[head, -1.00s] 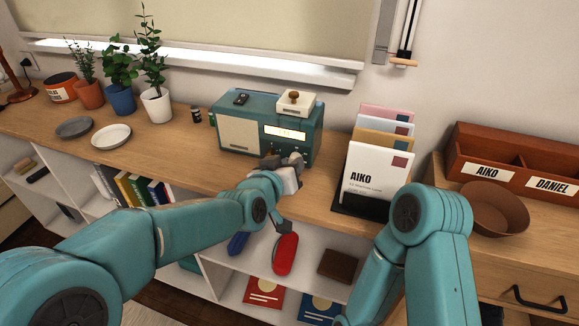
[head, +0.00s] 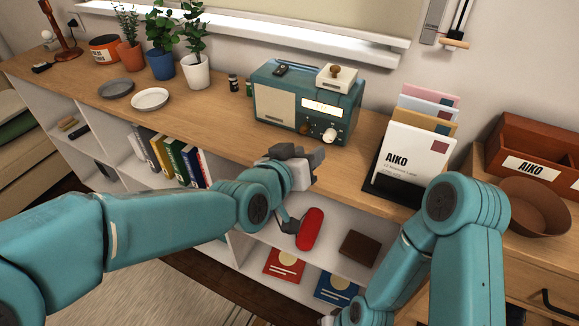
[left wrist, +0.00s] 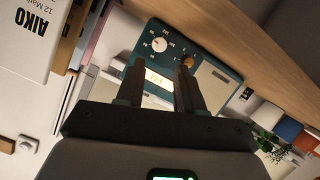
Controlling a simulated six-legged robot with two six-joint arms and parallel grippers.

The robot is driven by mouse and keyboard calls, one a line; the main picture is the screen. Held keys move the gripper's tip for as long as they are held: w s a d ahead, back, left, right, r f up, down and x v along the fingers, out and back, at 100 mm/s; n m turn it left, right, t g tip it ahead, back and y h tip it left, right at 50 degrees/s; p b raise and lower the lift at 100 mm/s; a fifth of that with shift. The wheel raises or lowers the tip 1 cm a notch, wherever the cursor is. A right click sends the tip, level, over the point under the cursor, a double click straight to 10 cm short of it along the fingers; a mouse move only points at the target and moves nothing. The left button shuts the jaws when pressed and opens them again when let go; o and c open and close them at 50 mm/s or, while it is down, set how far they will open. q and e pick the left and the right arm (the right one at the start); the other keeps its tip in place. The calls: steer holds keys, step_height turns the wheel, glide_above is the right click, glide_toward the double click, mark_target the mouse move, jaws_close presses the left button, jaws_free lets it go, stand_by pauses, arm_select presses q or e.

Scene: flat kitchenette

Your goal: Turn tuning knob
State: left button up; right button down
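The teal radio (head: 274,104) stands on the wooden counter with a lit display (head: 324,107). Below the display are a white knob (head: 330,135) and a smaller brass knob (head: 304,128). In the left wrist view both the white knob (left wrist: 159,44) and the brass knob (left wrist: 187,61) show beyond the fingers. My left gripper (head: 318,154) is in front of the radio, near the counter's front edge, apart from both knobs. Its fingers (left wrist: 160,85) are open with nothing between them.
A letter holder (head: 376,190) with several envelopes stands right of the radio, near a brown bowl (head: 535,208). A small white box (head: 336,78) with a knob sits on the radio. Plates (head: 150,98) and potted plants are to the left. Bare counter lies before the radio.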

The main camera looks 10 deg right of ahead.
arm_select(q)
steer(key=v, duration=0.7)
steer(key=shift+s, duration=0.2)
steer(key=shift+a, duration=0.1)
